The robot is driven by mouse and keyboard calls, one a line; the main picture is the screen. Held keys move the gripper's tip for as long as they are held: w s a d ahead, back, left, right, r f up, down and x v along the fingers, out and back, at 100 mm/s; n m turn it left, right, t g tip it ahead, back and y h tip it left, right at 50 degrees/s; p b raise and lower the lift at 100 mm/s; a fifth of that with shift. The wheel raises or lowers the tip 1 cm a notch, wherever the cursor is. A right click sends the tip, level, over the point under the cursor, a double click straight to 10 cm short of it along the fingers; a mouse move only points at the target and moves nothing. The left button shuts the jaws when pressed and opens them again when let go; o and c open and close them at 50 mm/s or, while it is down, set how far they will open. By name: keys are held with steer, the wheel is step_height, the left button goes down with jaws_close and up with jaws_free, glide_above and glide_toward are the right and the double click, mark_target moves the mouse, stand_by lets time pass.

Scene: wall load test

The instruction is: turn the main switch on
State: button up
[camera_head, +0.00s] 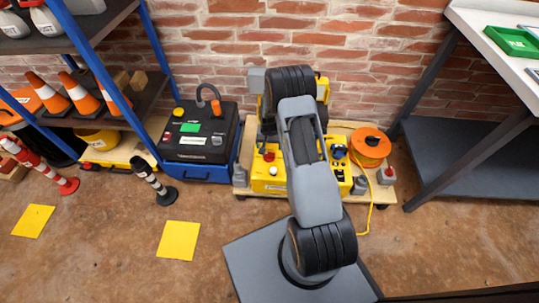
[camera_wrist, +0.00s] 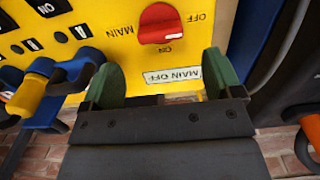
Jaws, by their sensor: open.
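The main switch (camera_wrist: 159,23) is a red round knob on a yellow panel (camera_wrist: 120,62), seen upside down in the wrist view. MAIN, OFF and ON are printed around it. I cannot tell clearly which mark it points to. A white plate reading MAIN OFF (camera_wrist: 173,76) is on the panel between my fingers. My gripper (camera_wrist: 162,80) is open and empty, its green-padded fingers on either side below the knob in the picture, apart from it.
Blue levers, one with a yellow grip (camera_wrist: 28,97), stand left of my gripper. The machine is on a wooden pallet with an orange cable reel (camera_head: 370,143). A black case (camera_head: 200,150) is to its left, a workbench (camera_head: 470,25) to its right.

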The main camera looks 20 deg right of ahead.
mark_target(269, 153)
steer(key=shift+f+b, duration=0.85)
steer(key=shift+f, duration=2.15)
steer(key=c, duration=0.9)
